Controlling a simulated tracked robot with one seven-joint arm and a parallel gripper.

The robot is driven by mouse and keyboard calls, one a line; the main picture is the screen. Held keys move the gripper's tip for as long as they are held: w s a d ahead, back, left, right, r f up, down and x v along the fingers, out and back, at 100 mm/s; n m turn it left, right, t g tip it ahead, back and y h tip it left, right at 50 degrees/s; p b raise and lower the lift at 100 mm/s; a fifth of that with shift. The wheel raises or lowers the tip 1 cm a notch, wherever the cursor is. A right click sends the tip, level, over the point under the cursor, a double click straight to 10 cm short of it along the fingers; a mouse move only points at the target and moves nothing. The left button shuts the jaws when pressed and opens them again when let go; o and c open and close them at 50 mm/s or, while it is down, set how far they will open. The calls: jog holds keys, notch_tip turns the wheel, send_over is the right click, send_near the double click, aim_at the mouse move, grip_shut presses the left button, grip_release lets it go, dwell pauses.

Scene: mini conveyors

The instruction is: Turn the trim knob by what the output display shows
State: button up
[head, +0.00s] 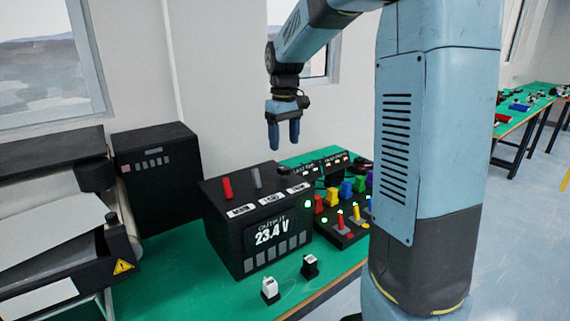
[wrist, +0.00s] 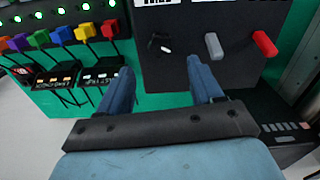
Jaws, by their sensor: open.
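The black control box (head: 228,235) stands on the green bench, and its output display (head: 271,232) reads 23.4 V. On its top are a red lever (head: 227,188) and a grey lever (head: 256,177), with three white labels along the front edge. In the wrist view, the small dark trim knob (wrist: 161,44) sits beside the grey lever (wrist: 213,46) and the red lever (wrist: 264,43), with a thin light mark on it.
Several coloured plugs (head: 346,190) and a small lever panel (head: 345,232) with green lights stand right of the box. Two small switches (head: 270,289) lie in front. A conveyor (head: 60,265) is at the left, and a dark cabinet (head: 158,175) stands behind.

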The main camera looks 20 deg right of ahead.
aim_at(285, 167)
notch_tip(285, 167, down, 8)
dwell(0.4)
jog(key=c, duration=1.1)
